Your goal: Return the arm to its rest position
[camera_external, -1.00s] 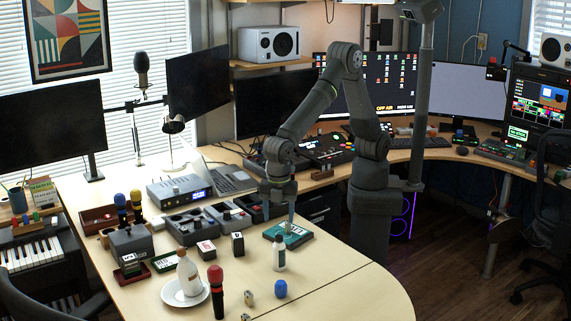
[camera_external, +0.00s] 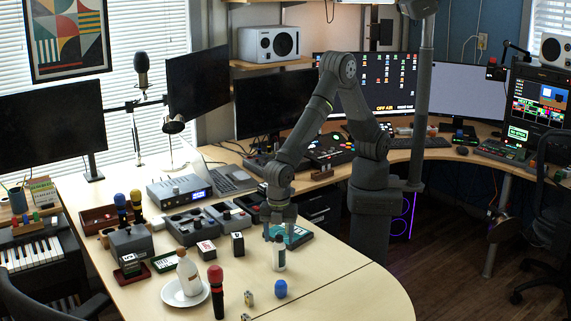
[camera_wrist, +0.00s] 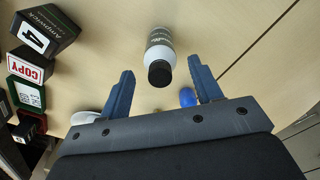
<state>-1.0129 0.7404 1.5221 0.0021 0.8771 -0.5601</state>
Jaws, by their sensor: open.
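My gripper (camera_external: 281,236) points down over the front desk, above a small white bottle with a black cap (camera_external: 279,255). In the wrist view my gripper (camera_wrist: 160,68) has its two blue fingers spread apart with nothing held. The bottle (camera_wrist: 160,48) shows between and beyond the fingertips, its black cap towards the camera; no contact is visible.
A blue foam cap (camera_external: 281,289) shows beside the right finger in the wrist view (camera_wrist: 188,97). A plate (camera_external: 185,294) with a larger bottle, a red microphone (camera_external: 216,290) and black labelled blocks (camera_external: 237,244) stand to the left. The desk's front right is clear.

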